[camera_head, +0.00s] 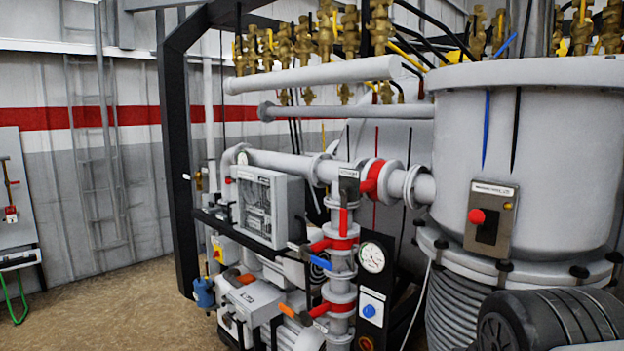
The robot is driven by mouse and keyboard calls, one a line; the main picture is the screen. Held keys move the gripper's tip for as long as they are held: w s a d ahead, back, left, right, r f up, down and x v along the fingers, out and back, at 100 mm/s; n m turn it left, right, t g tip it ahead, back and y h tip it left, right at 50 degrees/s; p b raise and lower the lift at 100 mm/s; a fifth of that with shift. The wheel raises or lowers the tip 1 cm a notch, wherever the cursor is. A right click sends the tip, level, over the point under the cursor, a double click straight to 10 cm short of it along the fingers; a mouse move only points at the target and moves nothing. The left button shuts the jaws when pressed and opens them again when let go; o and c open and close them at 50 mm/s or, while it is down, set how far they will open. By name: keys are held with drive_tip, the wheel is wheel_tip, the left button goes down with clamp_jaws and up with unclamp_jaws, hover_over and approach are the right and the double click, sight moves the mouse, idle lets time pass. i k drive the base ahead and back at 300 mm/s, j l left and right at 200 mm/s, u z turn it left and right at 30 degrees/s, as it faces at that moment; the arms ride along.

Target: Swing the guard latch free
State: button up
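I cannot tell for certain which part is the guard latch. A small dark plate with a pale label (349,181) sits on the pipework in the middle, and a red lever (343,222) hangs straight down below it. Left of it is a pale grey box with a clear-looking front (262,206); its fastening is too small to make out. Several handles with red, blue and orange grips sit on the valves below, among them a blue-tipped handle (320,262). My gripper is not in view.
A large grey furnace vessel (545,150) fills the right side, with a red-button control box (490,217) on it. A black frame post (178,150) stands left of the pipework. A pressure gauge (372,257) is low in the middle. Floor (100,305) is open at left.

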sight(228, 181)
drive_tip(key=u, duration=0.8)
drive_tip(key=i+j+z, duration=0.1)
drive_tip(key=z, duration=0.35)
drive_tip(key=i+j+z, duration=0.15)
drive_tip(key=z, duration=0.35)
drive_tip(key=i+j+z, duration=0.15)
drive_tip(key=j, duration=0.2)
drive_tip(key=i+j+z, duration=0.15)
drive_tip(key=j, duration=0.2)
drive_tip(key=i+j+z, duration=0.2)
drive_tip(key=j, duration=0.2)
drive_tip(key=i+j, duration=0.1)
drive_tip(key=j, duration=0.35)
drive_tip(key=i+j, duration=0.1)
drive_tip(key=j, duration=0.35)
drive_tip(key=i+j+z, duration=0.1)
drive_tip(key=j, duration=0.3)
drive_tip(key=i+j, duration=0.15)
drive_tip(key=j, duration=0.75)
drive_tip(key=i+z, duration=0.05)
drive_tip(key=i, duration=0.05)
